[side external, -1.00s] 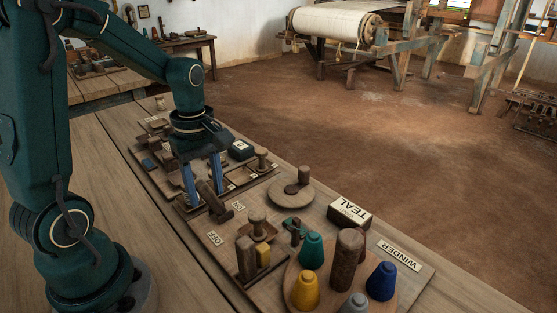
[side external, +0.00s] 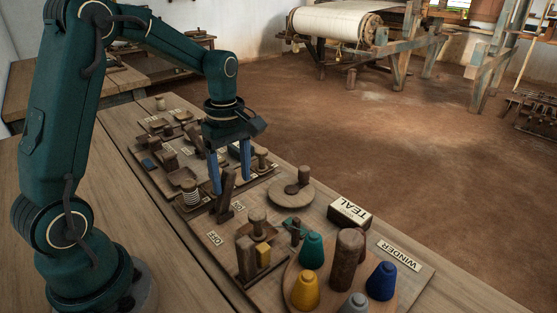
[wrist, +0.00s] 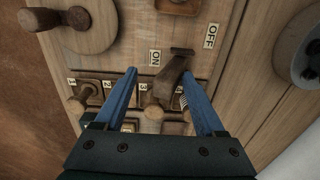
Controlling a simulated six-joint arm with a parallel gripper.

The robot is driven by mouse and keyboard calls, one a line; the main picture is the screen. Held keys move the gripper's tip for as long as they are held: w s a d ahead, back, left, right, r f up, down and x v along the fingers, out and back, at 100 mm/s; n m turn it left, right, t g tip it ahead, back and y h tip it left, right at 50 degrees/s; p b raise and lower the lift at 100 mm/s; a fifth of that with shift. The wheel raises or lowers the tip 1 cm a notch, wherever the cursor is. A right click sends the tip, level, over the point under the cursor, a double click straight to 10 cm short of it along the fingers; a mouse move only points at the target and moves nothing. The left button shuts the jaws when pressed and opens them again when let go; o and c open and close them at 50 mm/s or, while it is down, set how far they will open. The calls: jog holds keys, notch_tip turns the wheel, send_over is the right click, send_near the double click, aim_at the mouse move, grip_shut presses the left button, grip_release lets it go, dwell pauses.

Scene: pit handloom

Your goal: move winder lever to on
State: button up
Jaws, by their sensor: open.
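The winder lever (side external: 227,192) is a brown wooden bar on the board. It stands nearly upright, its top leaning slightly right in the side view. In the wrist view the lever (wrist: 168,78) runs from a dark foot to a rounded end nearer me. The ON label (wrist: 154,58) lies left of the foot, the OFF label (wrist: 211,36) to its right. My gripper (side external: 231,186) is open, its two blue fingers around the lever, one on each side. In the wrist view a gap shows left of the lever; contact on the right is unclear.
A wooden disc with a knob (side external: 291,192) and a TEAL block (side external: 349,213) stand right of the lever. Several coloured cones and a wooden post (side external: 347,260) stand in front. A pegged, numbered tray (wrist: 100,92) lies beyond the lever.

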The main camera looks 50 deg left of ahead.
jog(key=shift+w, duration=0.4)
jog(key=shift+s, duration=0.1)
jog(key=shift+s, duration=0.35)
jog(key=shift+o, duration=0.8)
jog(key=shift+s+r, duration=0.1)
jog(key=shift+r, duration=3.1)
